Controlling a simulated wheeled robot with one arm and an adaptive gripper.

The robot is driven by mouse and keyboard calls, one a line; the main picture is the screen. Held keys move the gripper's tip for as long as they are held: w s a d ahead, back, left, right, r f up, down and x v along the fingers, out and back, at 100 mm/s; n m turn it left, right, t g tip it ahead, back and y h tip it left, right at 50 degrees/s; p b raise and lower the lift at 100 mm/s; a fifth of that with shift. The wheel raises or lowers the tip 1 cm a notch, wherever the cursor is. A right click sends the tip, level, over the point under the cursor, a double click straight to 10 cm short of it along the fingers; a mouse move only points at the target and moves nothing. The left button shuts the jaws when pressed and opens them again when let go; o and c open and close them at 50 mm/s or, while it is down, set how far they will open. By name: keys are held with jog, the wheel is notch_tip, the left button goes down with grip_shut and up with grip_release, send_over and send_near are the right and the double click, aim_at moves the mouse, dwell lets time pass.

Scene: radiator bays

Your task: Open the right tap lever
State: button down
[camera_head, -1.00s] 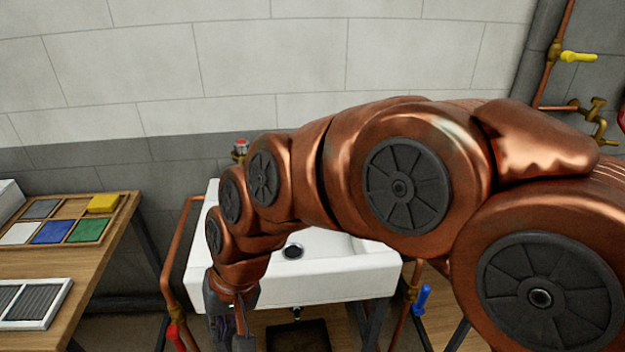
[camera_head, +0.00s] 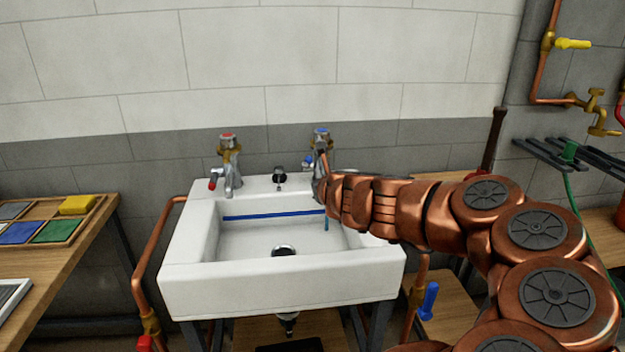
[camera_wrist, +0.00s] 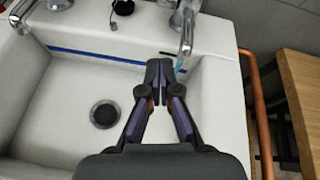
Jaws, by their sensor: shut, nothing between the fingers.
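The right tap (camera_head: 321,140) has a blue cap and stands at the back right of the white sink (camera_head: 180,270). A small blue lever (camera_head: 308,161) shows at its left side. My gripper (camera_head: 318,188) is close in front of this tap and hides much of its body. In the wrist view my gripper (camera_wrist: 158,70) is shut and empty, over the basin, just left of the tap's chrome spout (camera_wrist: 187,32). A thin blue streak (camera_wrist: 180,64) hangs below the spout, and also shows in the head view (camera_head: 326,223). Whether the fingers touch the lever is unclear.
The left tap (camera_head: 229,165) has a red cap and red lever. A black plug (camera_head: 280,173) sits between the taps. A copper pipe (camera_head: 150,250) runs left of the sink. A wooden table (camera_head: 75,255) stands left, and wall pipes with a yellow lever (camera_head: 573,44) are right.

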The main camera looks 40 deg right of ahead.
aim_at(309, 163)
jog(key=w+d+f, duration=0.1)
jog(key=w+d, duration=0.5)
jog(key=w, duration=0.3)
jog(key=shift+w+d+f+p, duration=0.25)
jog(key=shift+w+d+p, duration=0.05)
jog(key=shift+p, duration=0.15)
jog(key=shift+r+p, duration=0.15)
jog(key=shift+p, duration=0.3)
